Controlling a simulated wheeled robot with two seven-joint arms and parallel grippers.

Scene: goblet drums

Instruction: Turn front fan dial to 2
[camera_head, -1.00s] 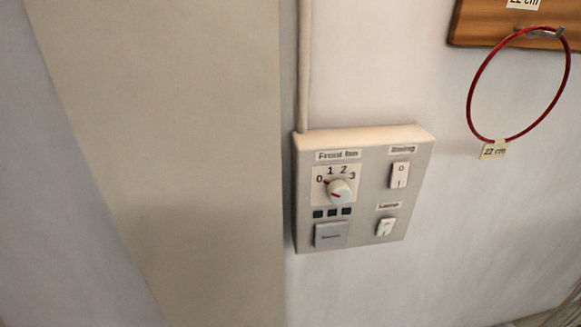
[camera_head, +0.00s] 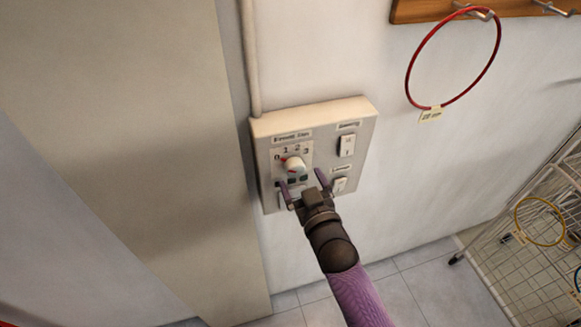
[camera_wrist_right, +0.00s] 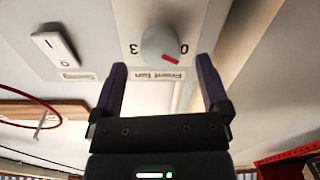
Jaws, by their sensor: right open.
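The front fan dial (camera_head: 293,166) is a round white knob with a red mark, on the upper left of the grey control box. Numbers 0 to 3 are printed around it. In the right wrist view the dial (camera_wrist_right: 158,44) appears upside down, and its red mark points to the side of the 0. My right gripper (camera_head: 302,178) is open and empty in front of the box, just below the dial in the head view. In the right wrist view its two fingers (camera_wrist_right: 161,66) are spread with the dial beyond and between their tips. My left gripper is out of view.
The control box (camera_head: 263,150) also bears a timing-type switch (camera_head: 346,145) and a lamp switch (camera_head: 340,185), close to the right finger. A red ring (camera_head: 409,75) hangs at the upper right. A wire rack (camera_head: 500,225) stands at the right. A wall column (camera_head: 150,130) is at left.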

